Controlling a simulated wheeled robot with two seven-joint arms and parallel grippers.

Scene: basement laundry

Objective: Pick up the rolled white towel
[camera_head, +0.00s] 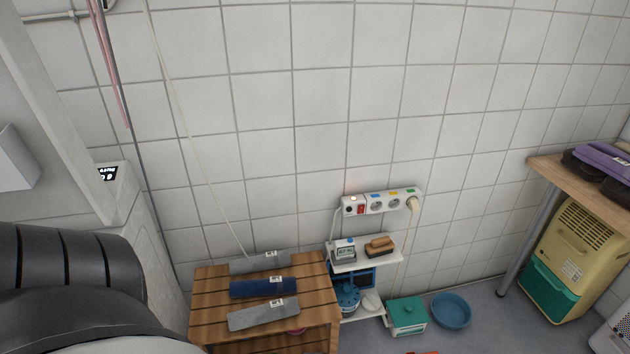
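Three rolled cloths with small tags lie in a row on a slatted wooden stand (208,318). The back roll (243,266) is pale grey, the middle roll (258,288) is dark blue, and the front roll (262,314) is light grey. I see no clearly white roll, and I cannot tell whether one of the pale ones is the white towel. A large dark link of my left arm fills the lower left, left of the stand. Neither gripper shows.
Right of the stand, a small white shelf (362,266) holds a meter (344,251) and a brush (380,246). A power strip (382,202) is on the tiled wall. A green box (407,317) and blue basin (451,311) stand on the floor. A wooden table (575,182) stands right.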

